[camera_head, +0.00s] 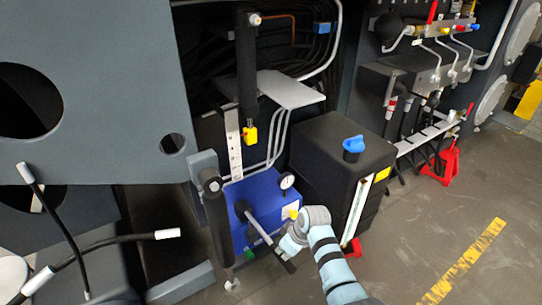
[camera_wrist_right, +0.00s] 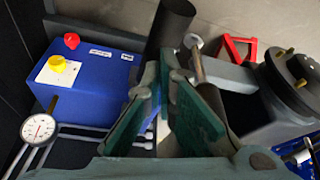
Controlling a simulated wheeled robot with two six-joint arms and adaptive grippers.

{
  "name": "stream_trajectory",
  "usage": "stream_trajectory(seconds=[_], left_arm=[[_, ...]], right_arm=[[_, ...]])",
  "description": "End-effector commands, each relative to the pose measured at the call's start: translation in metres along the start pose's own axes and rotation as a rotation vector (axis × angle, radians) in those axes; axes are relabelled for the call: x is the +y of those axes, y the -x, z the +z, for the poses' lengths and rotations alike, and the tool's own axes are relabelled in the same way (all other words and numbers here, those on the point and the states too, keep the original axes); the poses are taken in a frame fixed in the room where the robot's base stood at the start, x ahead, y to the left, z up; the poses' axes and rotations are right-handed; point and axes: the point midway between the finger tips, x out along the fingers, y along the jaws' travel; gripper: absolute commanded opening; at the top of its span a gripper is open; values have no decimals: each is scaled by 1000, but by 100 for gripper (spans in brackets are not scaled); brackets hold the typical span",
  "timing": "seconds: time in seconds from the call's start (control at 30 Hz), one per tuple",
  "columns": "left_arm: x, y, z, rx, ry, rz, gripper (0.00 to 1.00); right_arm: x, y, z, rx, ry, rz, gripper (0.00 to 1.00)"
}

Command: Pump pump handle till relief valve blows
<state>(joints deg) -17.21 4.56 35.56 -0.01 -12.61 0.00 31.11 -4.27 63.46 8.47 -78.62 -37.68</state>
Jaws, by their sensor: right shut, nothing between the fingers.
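The pump is a blue box (camera_head: 262,192) low in the middle of the head view. A pump handle (camera_head: 262,228), a metal rod with a dark lower end, slants down from its front. My right gripper (camera_head: 287,250) is beside the handle's lower part, shut with nothing held; contact cannot be told. In the right wrist view its green-padded fingers (camera_wrist_right: 169,80) come close at the tips. A rod with a silver end (camera_wrist_right: 197,62) shows just beyond them. The blue box (camera_wrist_right: 85,85) carries a yellow knob (camera_wrist_right: 57,64) and a red knob (camera_wrist_right: 71,41). Which part is the relief valve is unclear. My left gripper is out of view.
A pressure gauge (camera_head: 287,181) stands by the box, facing the wrist camera (camera_wrist_right: 38,129). A black tank (camera_head: 335,150) with a blue cap (camera_head: 353,147) is close on the right. A vertical black cylinder (camera_head: 215,215) stands left. Floor at right is open.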

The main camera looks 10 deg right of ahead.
Motion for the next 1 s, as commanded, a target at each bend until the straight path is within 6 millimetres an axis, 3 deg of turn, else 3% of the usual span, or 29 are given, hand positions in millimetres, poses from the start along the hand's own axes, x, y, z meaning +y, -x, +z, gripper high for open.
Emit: stream_trajectory(seconds=[1.0], left_arm=[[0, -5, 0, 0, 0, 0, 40]], right_arm=[[0, -6, 2, -1, 0, 0, 0]])
